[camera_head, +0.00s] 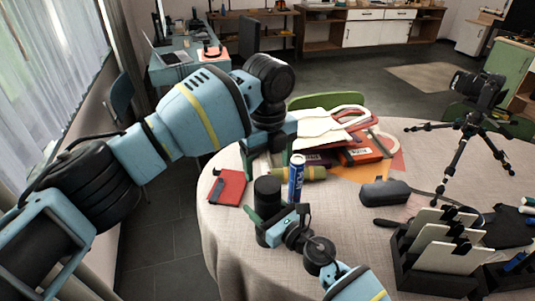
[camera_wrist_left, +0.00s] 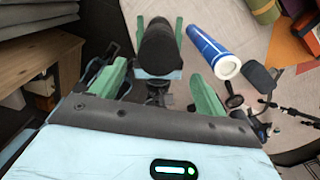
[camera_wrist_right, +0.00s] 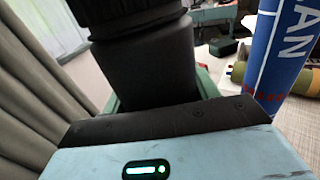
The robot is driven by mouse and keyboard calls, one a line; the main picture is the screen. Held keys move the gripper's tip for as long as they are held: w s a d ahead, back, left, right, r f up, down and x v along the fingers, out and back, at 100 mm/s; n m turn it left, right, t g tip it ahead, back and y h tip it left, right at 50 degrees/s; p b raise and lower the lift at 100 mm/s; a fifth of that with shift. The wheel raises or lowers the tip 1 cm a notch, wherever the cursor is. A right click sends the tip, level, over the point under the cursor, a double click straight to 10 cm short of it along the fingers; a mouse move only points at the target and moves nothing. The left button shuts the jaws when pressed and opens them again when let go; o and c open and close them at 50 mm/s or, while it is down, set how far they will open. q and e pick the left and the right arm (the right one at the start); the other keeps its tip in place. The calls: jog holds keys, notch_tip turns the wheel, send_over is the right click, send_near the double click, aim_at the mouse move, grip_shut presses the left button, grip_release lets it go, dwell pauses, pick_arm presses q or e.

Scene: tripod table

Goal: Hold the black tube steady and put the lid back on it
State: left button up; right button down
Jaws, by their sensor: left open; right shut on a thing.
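The black tube (camera_head: 264,234) stands upright at the near left of the round table. A slightly wider black section, which looks like the lid (camera_head: 267,190), sits on its top end; a seam shows below it in the right wrist view (camera_wrist_right: 130,14). I cannot tell how firmly it sits. My right gripper (camera_head: 268,226) is shut around the tube's lower body (camera_wrist_right: 148,75). My left gripper (camera_head: 272,164) is open above the tube, its green fingers apart. In the left wrist view the lid (camera_wrist_left: 155,55) lies between these fingers, not visibly touched.
A blue and white can (camera_head: 296,178) stands close to the right of the tube. A red notebook (camera_head: 228,187) lies to the left, an olive roll (camera_head: 312,173) behind. A dark case (camera_head: 385,192), a black rack (camera_head: 430,276) and a tripod (camera_head: 464,150) are further right.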

pick_arm(q)
jog(key=n, duration=0.5)
jog(key=shift+r, duration=0.15)
jog(key=n, duration=0.4)
jog(key=shift+r+n, duration=0.15)
jog(key=shift+n, duration=0.25)
jog(key=n, duration=0.4)
jog(key=shift+r+n, duration=0.15)
jog(key=shift+n, duration=0.25)
jog(key=n, duration=0.4)
jog(key=shift+r+n, duration=0.15)
jog(key=shift+n, duration=0.25)
jog(key=n, duration=0.4)
jog(key=shift+r+n, duration=0.1)
jog(key=shift+n, duration=0.3)
jog(key=n, duration=0.4)
jog(key=shift+r+n, duration=0.15)
jog(key=shift+n, duration=0.15)
jog(key=n, duration=0.4)
jog(key=shift+r+n, duration=0.15)
jog(key=shift+n, duration=0.25)
jog(key=n, duration=0.4)
jog(key=shift+r+n, duration=0.1)
jog(key=shift+n, duration=0.2)
